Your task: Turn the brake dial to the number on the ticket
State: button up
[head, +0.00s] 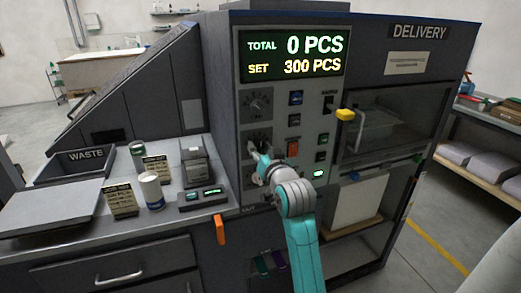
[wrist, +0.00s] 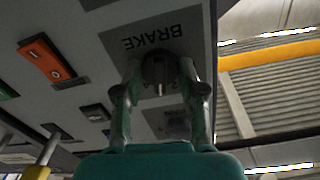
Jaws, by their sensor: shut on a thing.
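The brake dial (wrist: 157,68) is a dark round knob on the grey panel, beside the upside-down word BRAKE in the wrist view. My gripper (wrist: 157,88) has one finger on each side of the knob and is shut on it. In the head view my gripper (head: 261,160) is at the lower left of the panel and hides the knob. A dark printed card (head: 122,199) stands at the front of the counter, and another card (head: 155,168) stands behind it. I cannot tell which is the ticket; their small print is unreadable here.
The display (head: 294,55) reads TOTAL 0 PCS and SET 300 PCS. Another dial (head: 257,103) is higher on the panel. A red switch (wrist: 46,60) sits beside the brake dial. A yellow handle (head: 345,114) sticks out at the right. A white can (head: 151,191) stands on the counter.

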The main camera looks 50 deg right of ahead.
jog(key=shift+m, duration=0.3)
jog(key=o, duration=1.1)
jog(key=shift+o, duration=0.2)
jog(key=shift+s, duration=0.1)
jog(key=v, duration=1.1)
jog(key=shift+s+a, duration=0.15)
jog(key=shift+s, duration=0.2)
jog(key=shift+f, duration=0.1)
